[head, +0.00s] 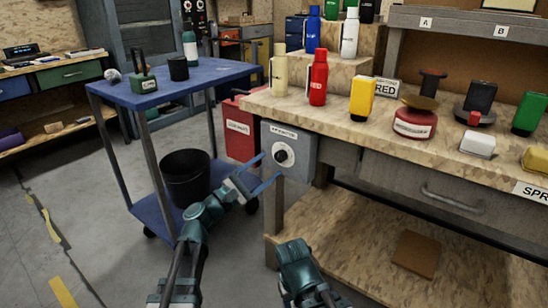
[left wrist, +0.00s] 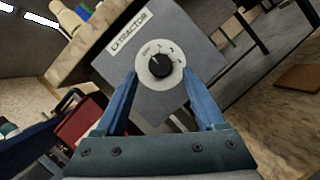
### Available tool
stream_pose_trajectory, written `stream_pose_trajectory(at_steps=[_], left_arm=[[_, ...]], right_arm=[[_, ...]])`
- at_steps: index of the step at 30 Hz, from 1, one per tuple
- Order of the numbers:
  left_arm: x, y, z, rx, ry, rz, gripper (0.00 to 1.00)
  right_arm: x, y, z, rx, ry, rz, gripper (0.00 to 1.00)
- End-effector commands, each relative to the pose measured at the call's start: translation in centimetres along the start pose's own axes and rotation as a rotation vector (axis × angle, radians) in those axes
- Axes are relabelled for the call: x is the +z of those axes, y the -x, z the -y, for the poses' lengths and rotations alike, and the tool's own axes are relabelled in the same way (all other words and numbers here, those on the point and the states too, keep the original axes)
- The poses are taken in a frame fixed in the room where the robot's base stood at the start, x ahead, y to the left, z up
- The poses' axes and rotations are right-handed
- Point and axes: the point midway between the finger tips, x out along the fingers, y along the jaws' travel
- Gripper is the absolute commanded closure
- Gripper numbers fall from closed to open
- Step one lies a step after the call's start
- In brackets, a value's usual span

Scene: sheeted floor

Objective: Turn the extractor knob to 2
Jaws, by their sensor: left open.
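The extractor knob (head: 282,156) is a black dial on a white round scale, on a grey box (head: 302,140) fixed at the workbench's left end. In the left wrist view the knob (left wrist: 160,66) sits ahead of my fingers, under an "EXTRACTOR" label (left wrist: 129,33). Its pointer leans to the upper left, near the scale's first mark, which is too small to read surely. My left gripper (head: 265,172) is open, with its two blue fingers (left wrist: 165,95) on either side below the dial, apart from the knob. My right arm (head: 295,262) shows at the bottom; its fingertips are not clear.
A blue cart (head: 172,88) with a black bucket (head: 186,178) stands left of the box. A red container (head: 240,128) is behind the box. The workbench (head: 330,118) holds bottles and cans. Open floor (head: 110,250) lies at the front left.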

Motion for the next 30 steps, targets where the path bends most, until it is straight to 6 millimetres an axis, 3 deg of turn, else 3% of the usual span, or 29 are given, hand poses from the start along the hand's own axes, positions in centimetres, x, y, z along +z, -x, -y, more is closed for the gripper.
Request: stream_pose_trajectory(at_steps=[6,19,30], left_arm=[[0.0,-2.7,-0.1,0.000,-0.001,0.000,0.29],[0.0,-3.3,0.0,0.000,-0.001,0.000,0.29],[0.0,-3.3,0.0,0.000,-0.001,0.000,0.93]], right_arm=[[0.1,0.9,-0.1,0.000,0.002,0.000,0.50],[0.1,1.0,-0.1,0.000,0.003,0.000,0.50],[0.1,1.0,-0.1,0.000,0.002,0.000,0.50]])
